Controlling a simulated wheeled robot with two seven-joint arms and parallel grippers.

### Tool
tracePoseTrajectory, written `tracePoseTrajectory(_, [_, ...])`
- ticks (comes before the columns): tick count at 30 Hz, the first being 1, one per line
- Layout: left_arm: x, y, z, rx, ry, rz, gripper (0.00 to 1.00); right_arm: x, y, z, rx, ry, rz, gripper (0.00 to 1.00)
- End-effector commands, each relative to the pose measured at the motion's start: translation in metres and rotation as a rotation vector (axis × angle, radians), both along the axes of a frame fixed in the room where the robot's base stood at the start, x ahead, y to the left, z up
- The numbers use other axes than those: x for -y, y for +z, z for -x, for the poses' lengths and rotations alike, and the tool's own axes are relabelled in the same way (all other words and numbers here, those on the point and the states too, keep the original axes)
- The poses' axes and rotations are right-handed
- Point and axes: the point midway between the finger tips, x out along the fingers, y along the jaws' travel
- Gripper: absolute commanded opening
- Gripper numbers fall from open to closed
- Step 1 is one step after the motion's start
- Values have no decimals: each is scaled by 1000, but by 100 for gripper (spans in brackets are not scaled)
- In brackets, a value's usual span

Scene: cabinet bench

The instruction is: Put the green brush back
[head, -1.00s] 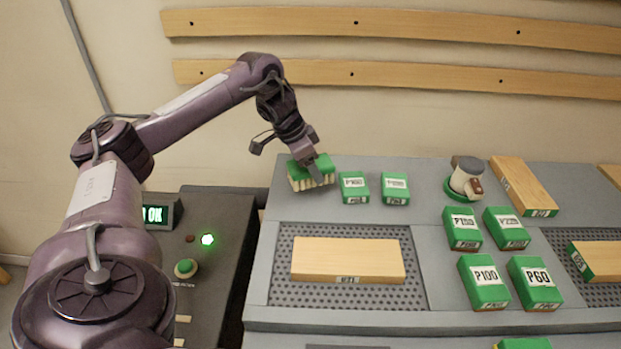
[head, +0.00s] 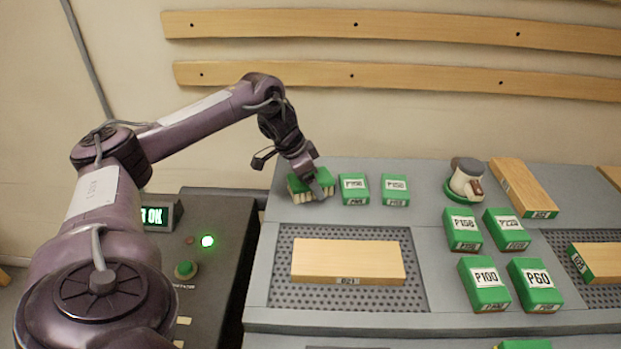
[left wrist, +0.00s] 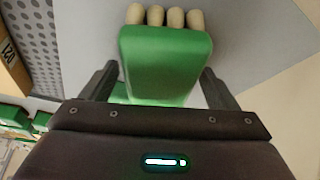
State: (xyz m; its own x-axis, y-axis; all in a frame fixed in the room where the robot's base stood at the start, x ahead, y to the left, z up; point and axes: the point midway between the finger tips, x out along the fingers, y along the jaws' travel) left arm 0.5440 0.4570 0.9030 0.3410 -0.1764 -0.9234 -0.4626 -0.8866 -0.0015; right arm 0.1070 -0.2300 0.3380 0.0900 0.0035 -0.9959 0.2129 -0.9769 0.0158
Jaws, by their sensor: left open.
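The green brush (head: 299,184), a green block with pale bristle tufts, is at the back left corner of the grey bench, bristles down. It seems to rest on the bench top. In the left wrist view the brush (left wrist: 166,62) lies between the two dark fingers, with a gap on each side. My left gripper (head: 316,188) is open around the brush; its fingertips also show in the left wrist view (left wrist: 160,85). My right gripper is not in view.
Two green labelled blocks (head: 354,189) (head: 395,189) stand just right of the brush. A wooden board (head: 347,261) lies on the perforated panel in front. More green blocks (head: 483,284), a sander (head: 464,180) and boards are further right. A control box (head: 200,250) is at left.

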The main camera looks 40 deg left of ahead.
Motion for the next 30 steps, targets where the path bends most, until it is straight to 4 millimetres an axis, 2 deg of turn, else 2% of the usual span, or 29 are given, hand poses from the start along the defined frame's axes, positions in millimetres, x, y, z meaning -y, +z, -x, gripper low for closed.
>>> tracePoseTrajectory(5, [-1,8,1,1,0,0,82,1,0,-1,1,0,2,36])
tracePoseTrajectory(8, [-4,21,6,4,2,-1,82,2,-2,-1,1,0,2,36])
tracePoseTrajectory(15, [-13,72,24,4,2,-2,82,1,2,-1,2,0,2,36])
tracePoseTrajectory(18, [-17,96,31,2,1,-2,82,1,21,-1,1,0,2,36])
tracePoseTrajectory(24, [-20,112,39,1,-1,-1,82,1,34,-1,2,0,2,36])
tracePoseTrajectory(30, [-21,114,41,1,-1,-1,82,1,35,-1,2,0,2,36])
